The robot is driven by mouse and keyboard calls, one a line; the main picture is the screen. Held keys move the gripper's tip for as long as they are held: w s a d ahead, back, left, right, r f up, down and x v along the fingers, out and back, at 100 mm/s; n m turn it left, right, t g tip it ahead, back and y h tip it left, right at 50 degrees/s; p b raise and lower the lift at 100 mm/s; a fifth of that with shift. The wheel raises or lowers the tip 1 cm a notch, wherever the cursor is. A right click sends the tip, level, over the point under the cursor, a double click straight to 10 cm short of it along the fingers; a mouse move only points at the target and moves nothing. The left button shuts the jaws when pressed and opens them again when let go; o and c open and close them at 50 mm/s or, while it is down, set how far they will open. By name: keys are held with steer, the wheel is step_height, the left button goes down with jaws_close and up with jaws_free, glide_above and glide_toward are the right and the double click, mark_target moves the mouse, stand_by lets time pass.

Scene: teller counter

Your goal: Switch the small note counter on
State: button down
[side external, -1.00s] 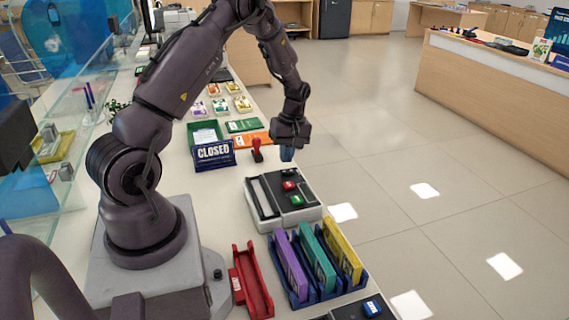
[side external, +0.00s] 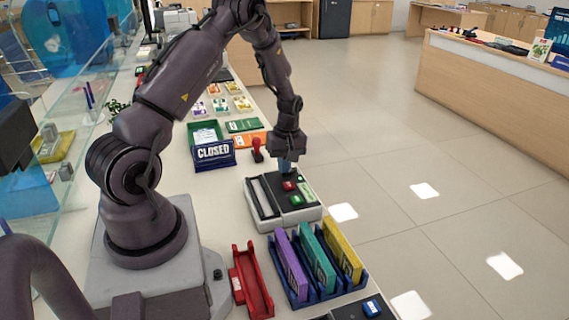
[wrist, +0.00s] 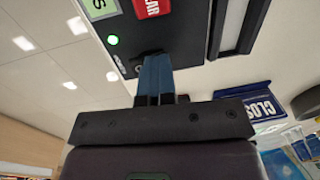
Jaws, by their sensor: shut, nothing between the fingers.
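The small note counter (side external: 262,212) stands on the counter top, a grey and black machine with a red button (side external: 289,186) and a green button (side external: 297,199) on its top panel. My gripper (side external: 285,168) is shut and empty, pointing down at the far end of that panel. In the wrist view its blue fingertips (wrist: 155,62) are at or very close to the black panel, beside small lettering; they hide part of whatever lies under them. I cannot tell whether they touch. A small round lamp (wrist: 113,40) glows green on the panel near them.
A blue rack (side external: 318,295) with purple, teal and yellow holders stands in front of the machine, beside a red tray (side external: 250,283). A CLOSED sign (side external: 213,154) and a red-handled stamp (side external: 257,150) stand behind it. Open floor lies to the right.

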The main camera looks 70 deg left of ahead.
mark_target(292, 169)
steer(key=shift+w+f, duration=0.1)
steer(key=shift+f, duration=0.05)
steer(key=shift+w+r, duration=0.2)
steer(key=shift+w, duration=0.5)
steer(key=shift+r, duration=0.15)
step_height(292, 169, up, 14)
steer(key=w, duration=0.2)
steer(key=shift+f, duration=0.2)
steer(key=shift+s+g, duration=0.4)
steer(key=shift+s, duration=0.2)
